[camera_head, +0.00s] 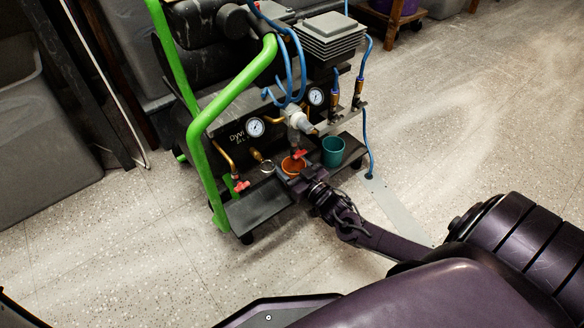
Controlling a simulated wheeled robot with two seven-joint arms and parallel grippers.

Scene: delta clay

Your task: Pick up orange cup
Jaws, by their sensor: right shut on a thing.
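The orange cup (293,166) stands on the low black shelf (258,206) at the front of a compressor cart. My right arm reaches in from the lower right. My right gripper (303,178) is at the near right side of the cup and is shut on it. The gripper's fingers are small and dark, and they hide part of the cup's near side. The cup looks upright. I cannot tell whether its base touches the shelf. My left gripper is not in view.
A teal cup (333,152) stands close to the right of the orange cup. The cart's green handle (203,150), gauges (255,127), red valves (241,186) and blue hoses (367,140) surround the shelf. A grey bin (40,150) stands at left. The speckled floor (480,120) at right is mostly clear.

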